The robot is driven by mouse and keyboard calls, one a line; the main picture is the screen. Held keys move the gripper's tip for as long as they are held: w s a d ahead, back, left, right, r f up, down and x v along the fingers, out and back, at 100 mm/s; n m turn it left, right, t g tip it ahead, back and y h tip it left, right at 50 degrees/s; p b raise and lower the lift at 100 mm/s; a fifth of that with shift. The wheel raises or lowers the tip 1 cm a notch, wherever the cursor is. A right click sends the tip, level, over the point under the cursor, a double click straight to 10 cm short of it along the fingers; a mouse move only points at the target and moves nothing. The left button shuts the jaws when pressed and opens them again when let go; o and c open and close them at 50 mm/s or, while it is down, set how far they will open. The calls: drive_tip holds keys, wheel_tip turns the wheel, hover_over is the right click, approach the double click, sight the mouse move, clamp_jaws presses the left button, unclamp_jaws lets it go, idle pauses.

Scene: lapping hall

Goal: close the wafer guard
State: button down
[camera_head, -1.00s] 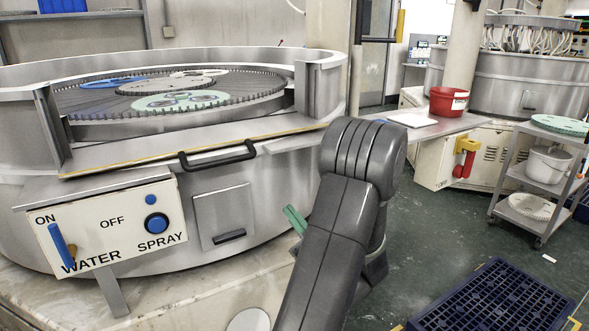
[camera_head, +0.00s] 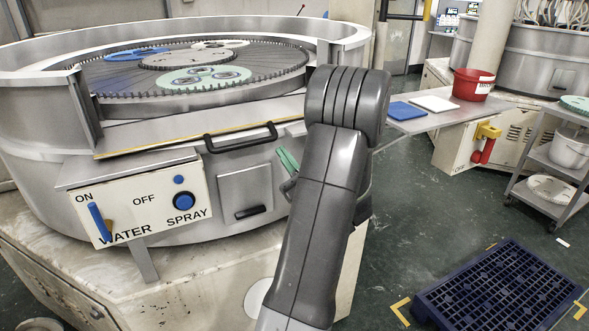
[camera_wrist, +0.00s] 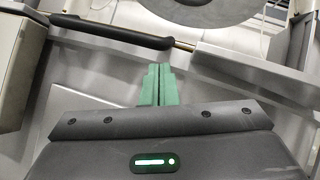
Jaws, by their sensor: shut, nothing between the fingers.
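The wafer guard (camera_head: 190,122) is a grey metal panel with a yellow edge strip and a black bar handle (camera_head: 240,137). It lies folded down at the front of the round lapping machine, leaving the gap in the rim open. My gripper (camera_head: 288,160) has green fingers, shut together and empty, a little right of and below the handle. In the wrist view the fingers (camera_wrist: 157,85) point at the metal front, and the handle (camera_wrist: 112,30) lies ahead and to the left, apart from them. My arm hides part of the machine's right side.
A control panel (camera_head: 140,208) with a blue lever and button sticks out at the lower left. A side table (camera_head: 440,118) with a red bucket (camera_head: 473,84) stands right. A blue pallet (camera_head: 500,290) lies on the floor; the green floor between is clear.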

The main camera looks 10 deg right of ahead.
drive_tip(key=shift+a+r, duration=0.25)
drive_tip(key=shift+r, duration=0.4)
drive_tip(key=shift+r, duration=0.1)
drive_tip(key=shift+s+r+m+g+h+p, duration=0.15)
drive_tip(key=shift+r+m+g+h+p, duration=0.3)
drive_tip(key=shift+p, duration=0.65)
